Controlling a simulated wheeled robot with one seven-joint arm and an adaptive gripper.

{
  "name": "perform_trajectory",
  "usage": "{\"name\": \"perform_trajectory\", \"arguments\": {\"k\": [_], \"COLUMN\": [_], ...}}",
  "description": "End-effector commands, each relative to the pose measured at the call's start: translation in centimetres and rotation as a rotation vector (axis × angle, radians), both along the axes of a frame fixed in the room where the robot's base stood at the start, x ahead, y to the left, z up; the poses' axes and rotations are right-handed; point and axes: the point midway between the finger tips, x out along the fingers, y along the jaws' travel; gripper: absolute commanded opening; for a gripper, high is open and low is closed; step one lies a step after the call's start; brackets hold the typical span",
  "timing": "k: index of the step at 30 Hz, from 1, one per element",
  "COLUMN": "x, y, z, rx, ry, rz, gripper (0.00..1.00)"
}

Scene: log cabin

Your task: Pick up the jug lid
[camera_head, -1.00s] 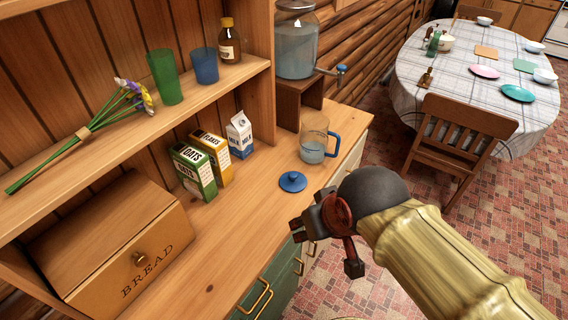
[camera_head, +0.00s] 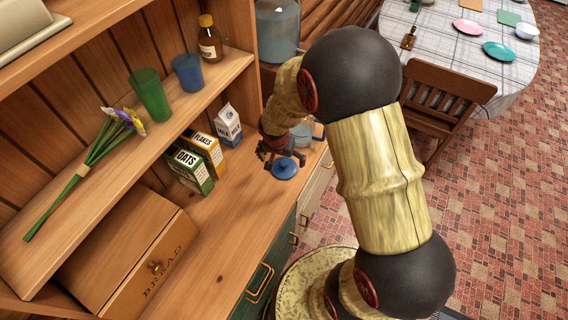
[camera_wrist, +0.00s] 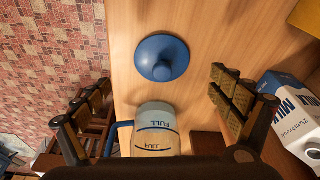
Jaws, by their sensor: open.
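The jug lid (camera_head: 285,168) is a round blue disc with a knob, lying flat on the wooden counter. In the wrist view the lid (camera_wrist: 162,58) lies ahead of the fingertips, roughly midway between them. My gripper (camera_head: 272,152) is open and empty, just above and beside the lid in the head view; in the wrist view its two fingers (camera_wrist: 165,97) are spread wide. The clear jug (camera_wrist: 157,130) with a blue handle stands beside the lid and shows between the fingers; in the head view my arm partly hides it.
A milk carton (camera_wrist: 290,112) stands close to the right finger in the wrist view. Oats (camera_head: 188,172) and flakes (camera_head: 207,152) boxes stand to its left in the head view. A water dispenser (camera_head: 278,30) is behind. The counter in front of the bread box (camera_head: 130,255) is clear.

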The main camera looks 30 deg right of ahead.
Motion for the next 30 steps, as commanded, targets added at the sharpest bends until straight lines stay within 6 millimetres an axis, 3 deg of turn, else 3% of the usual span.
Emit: {"name": "perform_trajectory", "arguments": {"k": [19,30], "x": [2.2,2.3], "y": [-1.7,-1.8], "z": [-6.7,-7.1], "rx": [0.001,0.001], "ry": [0.003,0.001], "rz": [-0.001,0.000], "gripper": [0.98,0.95]}}
